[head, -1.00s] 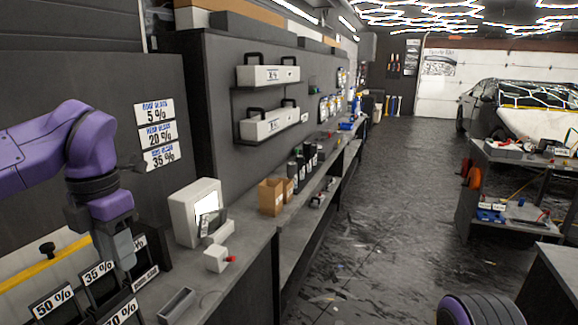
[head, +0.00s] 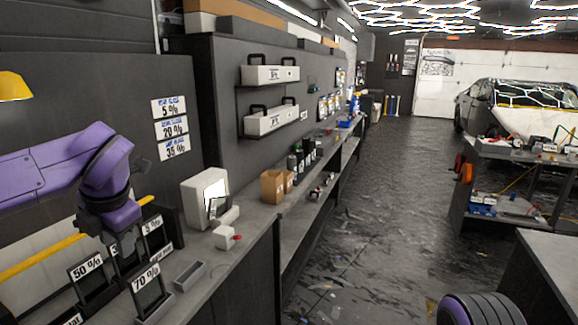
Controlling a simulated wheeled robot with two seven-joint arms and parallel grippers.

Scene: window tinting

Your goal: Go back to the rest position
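My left arm (head: 45,172) comes in from the left, purple and black, bent downward at the wrist. My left gripper (head: 120,242) hangs low over the row of framed film samples on the left bench, mostly hidden behind the wrist and against the dark frames. I see nothing clearly held in it, and its fingers cannot be made out. A rounded purple and black part of my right arm (head: 480,309) shows at the bottom right edge. My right gripper is outside the view.
Framed samples marked 50 % (head: 87,267) and 70 % (head: 146,277) stand close under my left gripper. A white box-shaped device (head: 203,196) and cardboard box (head: 272,187) stand further along the bench. The floor aisle (head: 385,230) is open; a dark cart (head: 490,185) stands right.

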